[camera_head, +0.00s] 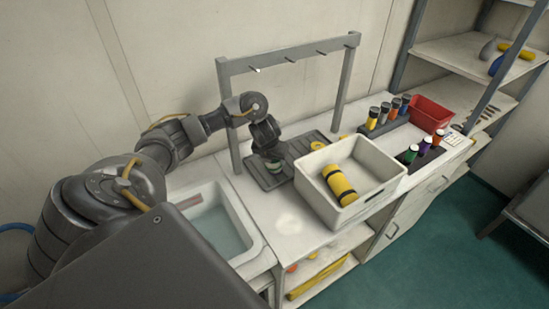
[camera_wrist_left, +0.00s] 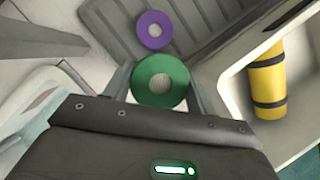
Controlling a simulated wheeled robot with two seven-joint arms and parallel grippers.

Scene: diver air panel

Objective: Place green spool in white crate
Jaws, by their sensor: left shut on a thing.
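The green spool (camera_wrist_left: 160,62) is between the two fingers of my left gripper (camera_wrist_left: 160,88) in the left wrist view, its ring face toward the camera. In the head view the left gripper (camera_head: 273,162) points down over the dark ribbed mat, shut on the spool, which is mostly hidden there. Whether the spool touches the mat cannot be told. The white crate (camera_head: 372,198) stands to the right of the gripper on the counter. It also shows at the right of the left wrist view (camera_wrist_left: 238,68). My right gripper is not in view.
A yellow cylinder with black bands (camera_head: 338,183) lies in the crate. A purple spool (camera_wrist_left: 142,31) is on the ribbed mat (camera_head: 262,180), beyond the green one. A grey peg frame (camera_head: 290,57) stands behind. A sink (camera_head: 252,240) is at left; bottles and a red bin (camera_head: 430,115) are at right.

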